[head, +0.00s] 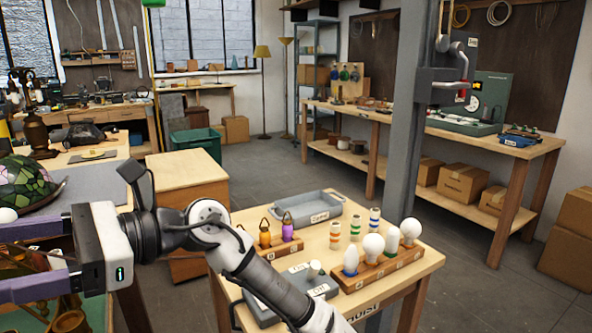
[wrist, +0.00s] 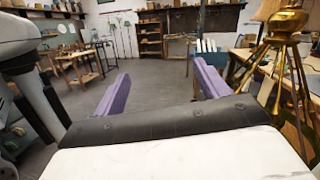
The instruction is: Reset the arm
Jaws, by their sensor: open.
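My gripper (head: 12,260) is at the left edge of the head view, pointing left. Its two purple fingers are spread apart with nothing between them. My arm reaches across the front of the small wooden table to it. In the wrist view the open fingers of my gripper (wrist: 160,75) frame bare grey floor and the distant room. The fingertips partly leave the head view.
The table (head: 425,262) holds a grey tray (head: 304,206), a bulb rack (head: 375,270) and purple and orange items. A stained-glass shade (head: 25,187) is close above my gripper. A brass lamp (wrist: 287,60) stands right in the wrist view. Open floor lies behind.

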